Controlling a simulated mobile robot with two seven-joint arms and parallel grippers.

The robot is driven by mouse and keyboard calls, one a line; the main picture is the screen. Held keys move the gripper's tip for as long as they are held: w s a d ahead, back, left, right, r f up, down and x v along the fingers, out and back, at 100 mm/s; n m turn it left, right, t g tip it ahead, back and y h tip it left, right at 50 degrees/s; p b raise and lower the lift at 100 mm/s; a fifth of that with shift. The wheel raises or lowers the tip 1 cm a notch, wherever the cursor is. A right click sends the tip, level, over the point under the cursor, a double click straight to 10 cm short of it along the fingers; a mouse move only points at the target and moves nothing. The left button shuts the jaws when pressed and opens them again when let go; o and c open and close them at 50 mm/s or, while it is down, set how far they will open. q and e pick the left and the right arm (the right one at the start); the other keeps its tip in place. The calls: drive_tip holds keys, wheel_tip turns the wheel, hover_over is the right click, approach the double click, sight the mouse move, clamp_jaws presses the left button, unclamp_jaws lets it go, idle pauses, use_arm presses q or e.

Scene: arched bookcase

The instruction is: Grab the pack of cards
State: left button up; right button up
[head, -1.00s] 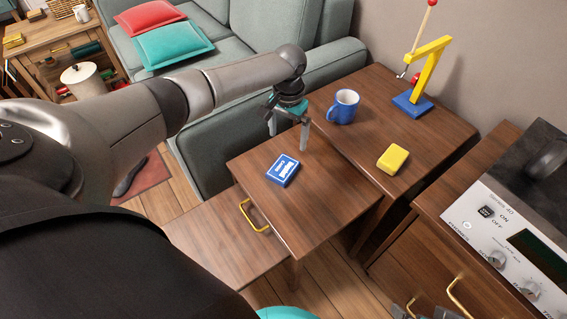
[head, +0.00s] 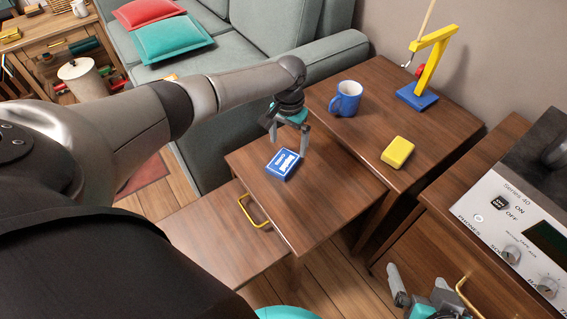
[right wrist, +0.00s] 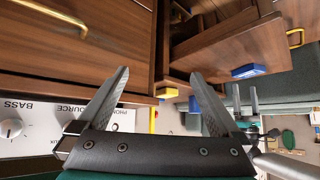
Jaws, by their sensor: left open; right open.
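The pack of cards (head: 281,165) is a small blue box with white lettering, lying flat on the front wooden table (head: 318,207). In the head view my left gripper (head: 289,140) is open and empty, pointing down just behind the pack, its fingers spread around the pack's far end. I cannot tell if they touch it. My right gripper (head: 420,290) is at the bottom right, away from the pack. In the right wrist view its fingers (right wrist: 160,75) are open with nothing between them.
A blue mug (head: 346,98) and a yellow block (head: 397,151) are on the adjoining table, with a yellow and blue stand (head: 425,85) behind. A grey sofa (head: 235,68) is at the back. A drawer with a brass handle (head: 250,211) juts out below the pack's table.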

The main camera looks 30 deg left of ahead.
sight(286, 158)
use_arm(q)
drive_tip(key=shift+s+f+b, duration=0.2)
drive_tip(key=shift+f+b, duration=0.35)
drive_tip(key=shift+f, duration=0.25)
drive_tip(key=shift+s+a+f+b, duration=0.1)
drive_tip(key=shift+s+f+b, duration=0.1)
drive_tip(key=shift+f+b, duration=0.8)
drive_tip(key=shift+f, duration=0.25)
drive_tip(key=shift+f+b, duration=0.35)
drive_tip(key=shift+f, duration=0.15)
use_arm(e)
drive_tip(key=a+r+t+y, duration=0.3)
drive_tip(key=a+t, duration=0.3)
drive_tip(key=shift+w+m+t+y, duration=0.3)
drive_tip(key=shift+w+t, duration=0.1)
drive_tip(key=shift+w, duration=0.05)
use_arm(q)
drive_tip(key=shift+c, duration=0.2)
use_arm(e)
drive_tip(key=shift+a, duration=0.1)
use_arm(q)
drive_tip(key=c, duration=1.2)
